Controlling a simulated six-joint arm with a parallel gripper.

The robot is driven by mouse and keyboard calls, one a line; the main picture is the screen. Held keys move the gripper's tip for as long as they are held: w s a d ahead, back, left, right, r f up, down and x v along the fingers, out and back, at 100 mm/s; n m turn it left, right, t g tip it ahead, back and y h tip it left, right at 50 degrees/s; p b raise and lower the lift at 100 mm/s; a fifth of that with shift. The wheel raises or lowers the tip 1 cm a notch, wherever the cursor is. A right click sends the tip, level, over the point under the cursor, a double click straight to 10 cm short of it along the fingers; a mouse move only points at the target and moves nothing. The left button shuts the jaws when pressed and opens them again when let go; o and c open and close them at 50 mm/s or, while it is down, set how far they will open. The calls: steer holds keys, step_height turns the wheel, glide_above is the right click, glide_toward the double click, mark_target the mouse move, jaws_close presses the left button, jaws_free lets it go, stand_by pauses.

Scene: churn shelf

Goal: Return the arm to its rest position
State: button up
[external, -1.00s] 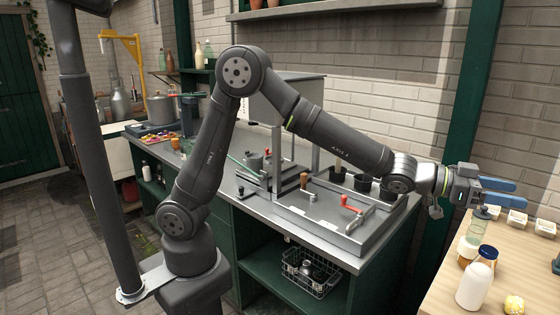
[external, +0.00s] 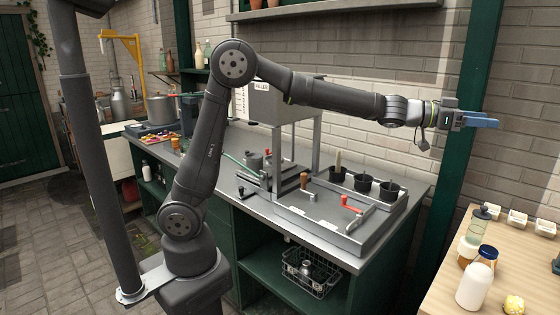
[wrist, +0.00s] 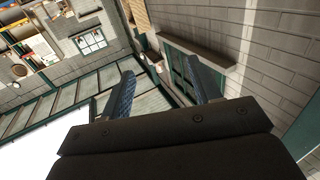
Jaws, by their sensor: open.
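My gripper (external: 484,121) is raised in the air at the right, in front of the brick wall and the green post. My arm stretches out almost level from the elbow. In the wrist view my gripper (wrist: 163,92) shows two blue fingers spread apart with nothing between them. The wrist view looks out over the yard and walls, tilted.
The steel bench (external: 330,238) with black cups and a red-handled lever lies below my arm. Air around the gripper is clear.

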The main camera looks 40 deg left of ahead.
steer(key=w+a+r+n+t+y, duration=0.1)
steer(key=w+a+r, duration=0.5)
steer(key=a, duration=0.2)
steer(key=w+a+r+n+t+y, duration=0.1)
steer(key=w+a+r+t, duration=0.1)
steer(key=w+a+r, duration=0.4)
steer(key=a+r, duration=0.1)
steer(key=a, duration=0.1)
steer(key=shift+w+a, duration=0.15)
steer(key=shift+a, duration=0.2)
steer(key=s+d+f+m+g+h, duration=0.1)
steer(key=s+d+f+g, duration=0.1)
steer(key=s+d+f, duration=0.8)
steer(key=d+f, duration=0.1)
steer(key=d, duration=0.3)
steer(key=shift+d+m+h, duration=0.25)
steer(key=shift+m+h, duration=0.05)
